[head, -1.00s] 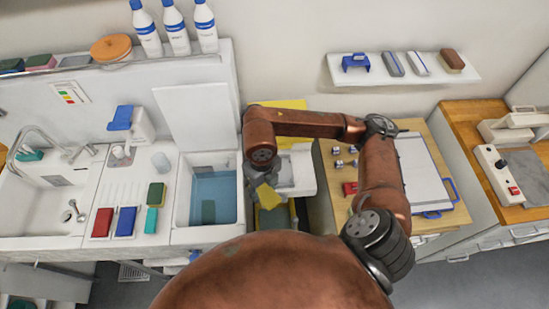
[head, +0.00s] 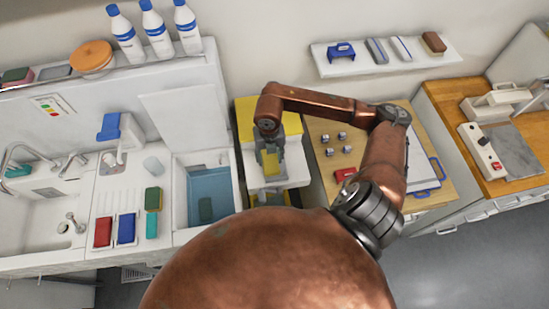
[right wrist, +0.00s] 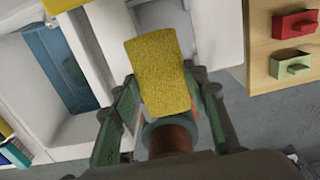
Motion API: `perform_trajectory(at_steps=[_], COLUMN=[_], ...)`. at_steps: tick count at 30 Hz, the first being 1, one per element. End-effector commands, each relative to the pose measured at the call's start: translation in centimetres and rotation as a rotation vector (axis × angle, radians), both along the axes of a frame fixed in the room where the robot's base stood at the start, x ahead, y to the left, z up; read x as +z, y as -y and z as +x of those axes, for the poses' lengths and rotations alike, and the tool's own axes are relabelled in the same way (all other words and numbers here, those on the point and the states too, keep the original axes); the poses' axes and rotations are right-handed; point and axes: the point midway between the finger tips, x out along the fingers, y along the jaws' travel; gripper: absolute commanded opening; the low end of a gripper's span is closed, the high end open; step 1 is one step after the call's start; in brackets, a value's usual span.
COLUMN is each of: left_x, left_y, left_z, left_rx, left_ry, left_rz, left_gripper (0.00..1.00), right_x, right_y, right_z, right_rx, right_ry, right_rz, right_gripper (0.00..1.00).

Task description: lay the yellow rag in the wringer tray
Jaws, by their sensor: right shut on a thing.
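The yellow rag (head: 271,161) is a small rough-surfaced block, held below my right wrist. My right gripper (head: 272,152) is shut on it, and the right wrist view shows the rag (right wrist: 163,72) between the two fingers. The white wringer tray (head: 294,172) sits on a yellow cart between the sink counter and the wooden bench. The gripper and rag are above the tray and cover part of it in the head view. The rag also hides part of the white tray (right wrist: 215,30) in the right wrist view. My left gripper is not in view.
A water-filled basin (head: 225,205) is left of the tray. A red sponge (head: 103,231), a blue one (head: 126,228) and a green one (head: 153,199) lie on the drainboard. The wooden bench (head: 322,118) on the right holds small metal parts and a clipboard.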

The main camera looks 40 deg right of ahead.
Motion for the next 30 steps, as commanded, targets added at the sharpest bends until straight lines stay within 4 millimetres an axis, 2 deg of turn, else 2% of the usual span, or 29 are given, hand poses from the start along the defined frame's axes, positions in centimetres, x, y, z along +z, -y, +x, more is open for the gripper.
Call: perform_trajectory(at_steps=[3,6,13,20,30], left_x=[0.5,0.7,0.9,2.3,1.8], left_y=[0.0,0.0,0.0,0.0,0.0], left_z=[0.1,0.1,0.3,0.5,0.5], left_rx=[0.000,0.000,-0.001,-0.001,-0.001], left_ry=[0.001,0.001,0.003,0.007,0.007], left_rz=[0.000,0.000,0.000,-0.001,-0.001], left_gripper=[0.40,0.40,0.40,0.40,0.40], right_x=[-1.8,-2.7,-4.0,-6.9,-7.5], right_y=[1.4,2.0,2.9,3.0,3.0], right_z=[0.6,0.9,1.4,1.4,1.5], right_rx=[-0.003,-0.001,0.000,0.001,0.003], right_ry=[-0.002,-0.001,-0.001,-0.001,0.000], right_rz=[0.001,0.002,0.000,0.002,0.001], right_gripper=[0.17,0.17,0.17,0.17,0.17])
